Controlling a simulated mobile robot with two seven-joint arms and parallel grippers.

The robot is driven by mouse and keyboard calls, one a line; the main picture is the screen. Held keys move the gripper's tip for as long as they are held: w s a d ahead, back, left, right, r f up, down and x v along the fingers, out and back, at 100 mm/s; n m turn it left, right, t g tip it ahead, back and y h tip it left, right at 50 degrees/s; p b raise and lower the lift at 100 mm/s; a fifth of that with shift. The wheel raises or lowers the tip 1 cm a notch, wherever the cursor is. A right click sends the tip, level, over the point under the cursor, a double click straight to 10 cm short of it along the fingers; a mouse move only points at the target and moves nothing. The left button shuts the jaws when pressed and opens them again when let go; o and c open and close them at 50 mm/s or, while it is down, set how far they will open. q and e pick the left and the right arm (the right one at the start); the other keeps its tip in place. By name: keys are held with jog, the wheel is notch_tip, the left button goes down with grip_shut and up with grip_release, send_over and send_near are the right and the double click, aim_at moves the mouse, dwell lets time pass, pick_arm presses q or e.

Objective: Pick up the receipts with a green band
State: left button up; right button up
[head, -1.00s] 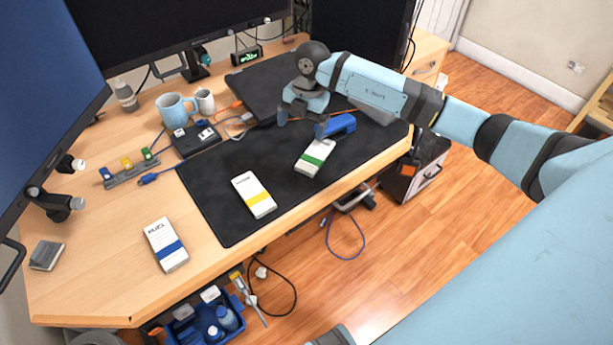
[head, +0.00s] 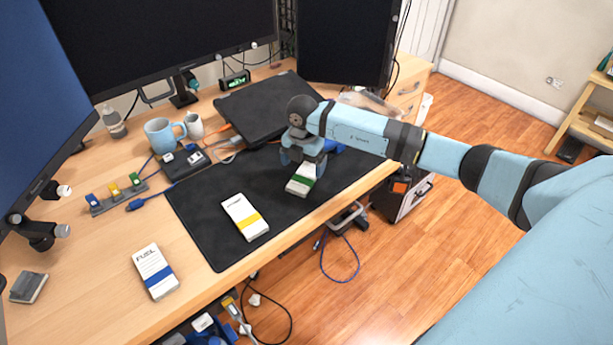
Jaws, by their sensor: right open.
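The receipts with a green band (head: 299,186) are a white bundle lying on the black desk mat (head: 204,212). The band is partly hidden behind my right gripper. My right gripper (head: 303,172) is open and directly over the far part of this bundle, with its fingers reaching down around it. I cannot tell whether the fingers touch it. My left gripper is not in view.
A yellow-banded bundle (head: 244,217) lies on the mat to the left, and a blue-banded one (head: 155,271) on the bare desk. A blue object (head: 334,147) is behind my gripper. A closed laptop (head: 265,108), a light blue mug (head: 160,135) and monitors stand farther back.

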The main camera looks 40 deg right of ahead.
aim_at(305, 176)
jog(key=f, duration=0.4)
jog(key=shift+s+d, duration=0.15)
jog(key=shift+d, duration=0.05)
jog(key=shift+c, duration=0.4)
jog(key=c, duration=1)
jog(key=shift+r, duration=0.15)
